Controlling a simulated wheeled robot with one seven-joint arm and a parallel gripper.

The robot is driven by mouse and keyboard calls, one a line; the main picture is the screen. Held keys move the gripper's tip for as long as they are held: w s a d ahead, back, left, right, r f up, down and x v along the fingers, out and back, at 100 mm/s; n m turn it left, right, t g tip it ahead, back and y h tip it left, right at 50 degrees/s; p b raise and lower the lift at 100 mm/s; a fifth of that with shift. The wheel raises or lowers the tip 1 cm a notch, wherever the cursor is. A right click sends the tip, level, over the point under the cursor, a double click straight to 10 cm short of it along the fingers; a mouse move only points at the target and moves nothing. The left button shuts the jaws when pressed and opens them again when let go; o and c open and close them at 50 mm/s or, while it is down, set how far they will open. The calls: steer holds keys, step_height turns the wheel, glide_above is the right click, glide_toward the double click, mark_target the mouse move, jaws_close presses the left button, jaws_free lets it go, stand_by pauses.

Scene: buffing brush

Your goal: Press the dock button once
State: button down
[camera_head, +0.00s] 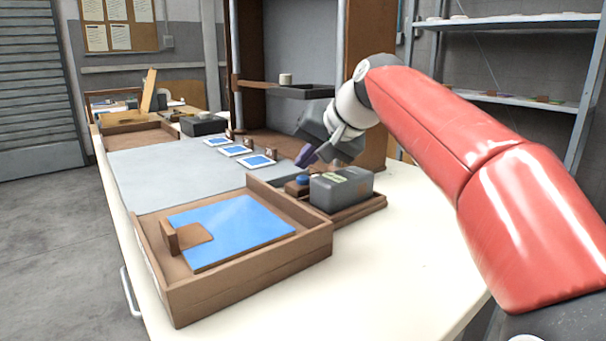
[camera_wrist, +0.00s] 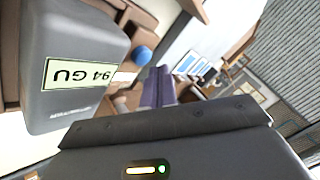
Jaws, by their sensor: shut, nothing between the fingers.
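The dock (camera_head: 362,208) is a brown wooden tray at the right of the table, holding a dark grey box-shaped unit (camera_head: 340,190). The blue round dock button (camera_head: 302,179) sits on a brown block at the unit's left end. In the wrist view the button (camera_wrist: 143,54) shows beyond the grey unit (camera_wrist: 75,65), which bears a label. My gripper (camera_head: 304,158) is shut and empty, its purple fingers pointing down, just above and behind the button in the head view. In the wrist view the fingertips (camera_wrist: 158,74) appear close to the button; I cannot tell whether they touch it.
A wooden tray (camera_head: 240,277) with a blue panel (camera_head: 225,228) stands at the front left of the dock. Several blue-and-white cards (camera_head: 257,161) lie behind on a grey mat (camera_head: 160,175). A small dark shelf (camera_head: 303,91) stands above the back. The white table front right is clear.

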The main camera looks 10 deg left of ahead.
mark_target(307, 183)
steer(key=shift+r, duration=0.1)
step_height(307, 183, up, 5)
steer(key=p, duration=0.4)
stand_by(0.7)
